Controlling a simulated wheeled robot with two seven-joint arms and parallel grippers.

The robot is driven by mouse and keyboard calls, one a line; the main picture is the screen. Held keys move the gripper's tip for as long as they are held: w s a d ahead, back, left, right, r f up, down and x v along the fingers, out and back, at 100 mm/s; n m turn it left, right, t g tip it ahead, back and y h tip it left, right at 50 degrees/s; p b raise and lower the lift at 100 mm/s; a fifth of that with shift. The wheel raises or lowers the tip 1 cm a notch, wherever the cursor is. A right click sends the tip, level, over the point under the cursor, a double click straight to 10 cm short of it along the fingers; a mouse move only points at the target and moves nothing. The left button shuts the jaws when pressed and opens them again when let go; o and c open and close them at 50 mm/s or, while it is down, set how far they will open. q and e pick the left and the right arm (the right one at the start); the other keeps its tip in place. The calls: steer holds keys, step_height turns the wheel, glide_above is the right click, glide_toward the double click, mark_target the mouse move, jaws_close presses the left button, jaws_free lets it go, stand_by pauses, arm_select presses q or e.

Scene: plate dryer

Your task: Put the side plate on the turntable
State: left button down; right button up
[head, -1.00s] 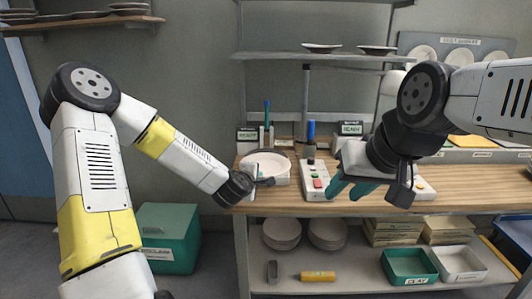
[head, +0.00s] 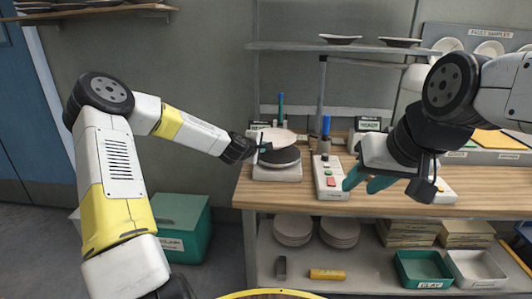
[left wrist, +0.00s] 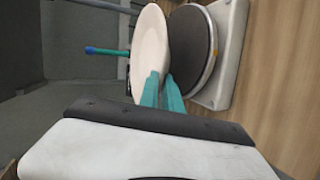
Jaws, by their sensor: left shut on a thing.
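The pale round side plate (head: 278,137) is gripped near its edge by my left gripper (head: 264,147). It is tilted, above a dark round disc (head: 280,158) on a white base, which stands on the wooden bench and looks like a turntable. In the left wrist view, the teal fingers (left wrist: 161,92) are shut on the plate (left wrist: 150,45), which is apart from most of the dark disc (left wrist: 192,48); contact at the edge cannot be told. My right gripper (head: 359,188) is open and empty, in front of the bench, its teal fingers spread.
A control box with coloured buttons (head: 330,182) stands right of the disc on the bench (head: 420,206). Stacked plates (head: 293,231) and bins (head: 421,268) are on the lower shelf. A yellow-rimmed round edge (head: 268,292) shows at the bottom; I cannot tell what it is.

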arm_select(q)
steer(key=shift+w+a, duration=0.2)
steer(key=shift+w, duration=0.1)
steer(key=shift+w+a+f, duration=0.1)
steer(key=shift+f, duration=0.8)
steer(key=shift+w+a+f, duration=0.1)
steer(key=shift+f, duration=0.75)
steer(key=shift+f, duration=0.1)
steer(key=c, duration=1.8)
jaws_free()
